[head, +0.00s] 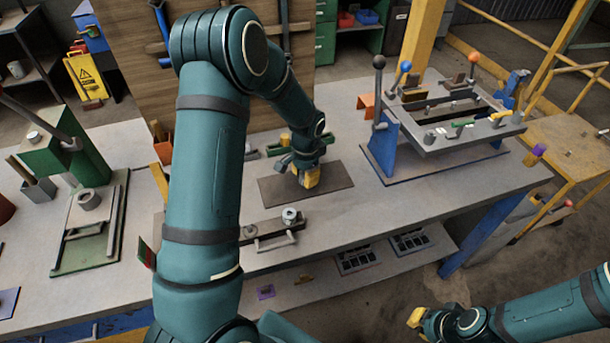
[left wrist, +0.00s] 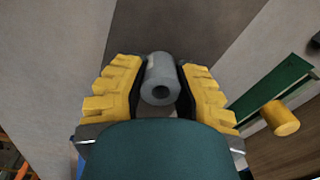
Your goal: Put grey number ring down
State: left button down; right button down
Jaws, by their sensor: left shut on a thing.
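The grey number ring (left wrist: 160,78) is a short hollow cylinder between the yellow fingers of my left gripper (left wrist: 160,90) in the left wrist view. In the head view my left gripper (head: 306,180) points down over the dark mat (head: 335,176) on the bench. The ring is hidden there by the gripper. I cannot tell whether the ring touches the mat. My right gripper (head: 417,317) is at the lower right, away from the bench; its opening cannot be made out.
A fixture with a small grey cylinder (head: 290,215) stands in front of the mat on the grey bench (head: 350,220). A blue-sided frame with levers (head: 455,125) stands to the right. A green press (head: 60,150) and a green-based fixture (head: 75,240) are at left.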

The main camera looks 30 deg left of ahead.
pick_arm(q)
jog(key=shift+f, duration=0.1)
jog(key=c, duration=0.8)
grip_release()
jog(key=shift+w+r, duration=0.1)
jog(key=shift+r, duration=0.35)
jog(key=r, duration=0.3)
jog(key=r+p, duration=0.1)
jog(key=r, duration=0.7)
jog(key=shift+d+r+p, duration=0.2)
jog(key=shift+d+p, duration=0.05)
jog(key=shift+p, duration=0.15)
jog(key=shift+s+f, duration=0.1)
jog(key=shift+s, duration=0.15)
